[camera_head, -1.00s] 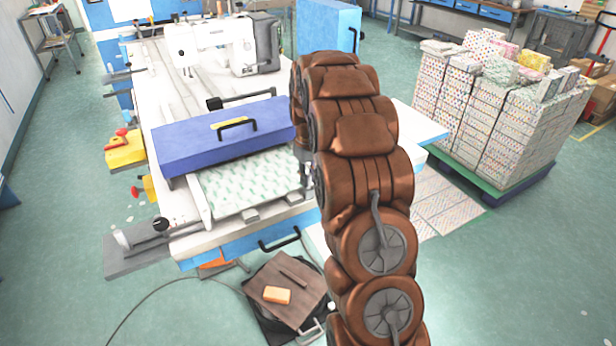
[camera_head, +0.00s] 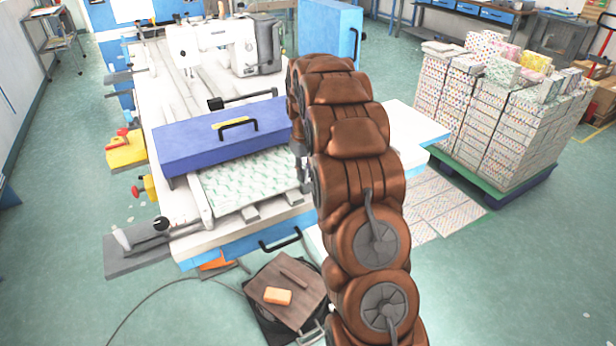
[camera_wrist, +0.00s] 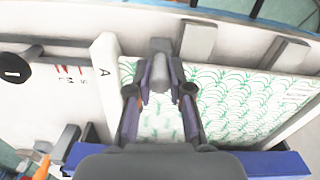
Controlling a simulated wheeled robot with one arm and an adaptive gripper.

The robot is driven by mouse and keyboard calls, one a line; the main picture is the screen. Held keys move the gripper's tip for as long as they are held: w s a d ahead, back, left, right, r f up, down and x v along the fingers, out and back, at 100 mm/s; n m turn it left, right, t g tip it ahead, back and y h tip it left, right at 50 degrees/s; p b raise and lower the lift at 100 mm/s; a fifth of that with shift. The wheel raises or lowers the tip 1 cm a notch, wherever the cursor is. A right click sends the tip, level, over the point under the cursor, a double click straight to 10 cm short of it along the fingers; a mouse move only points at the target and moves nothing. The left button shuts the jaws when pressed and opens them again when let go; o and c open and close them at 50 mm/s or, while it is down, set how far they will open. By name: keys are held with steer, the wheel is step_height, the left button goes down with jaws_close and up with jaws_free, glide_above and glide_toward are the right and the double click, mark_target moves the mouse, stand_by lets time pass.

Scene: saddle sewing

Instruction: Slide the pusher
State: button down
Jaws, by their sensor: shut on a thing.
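In the wrist view, my gripper (camera_wrist: 160,92) has its two fingers closed around a grey upright peg (camera_wrist: 161,70), which I take to be the pusher's handle. The peg stands over the edge of a green-patterned white sheet (camera_wrist: 235,105), beside a white bar marked "A" (camera_wrist: 105,75). In the head view, the patterned sheet (camera_head: 250,180) lies in front of the long blue cover (camera_head: 195,145). My gripper (camera_head: 301,168) is at the sheet's right end there, mostly hidden by my brown arm. The arm also hides the peg.
A white sewing machine (camera_head: 205,40) stands at the table's back. Grey blocks (camera_wrist: 197,38) line the sheet's near edge. A black knob (camera_wrist: 15,68) lies left of the bar in the wrist view. A pallet stack (camera_head: 490,120) stands at the right.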

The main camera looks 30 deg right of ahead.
steer(key=shift+w, duration=0.7)
steer(key=c, duration=1.1)
jaws_free()
steer(key=shift+o, duration=0.2)
step_height(320, 180, up, 12)
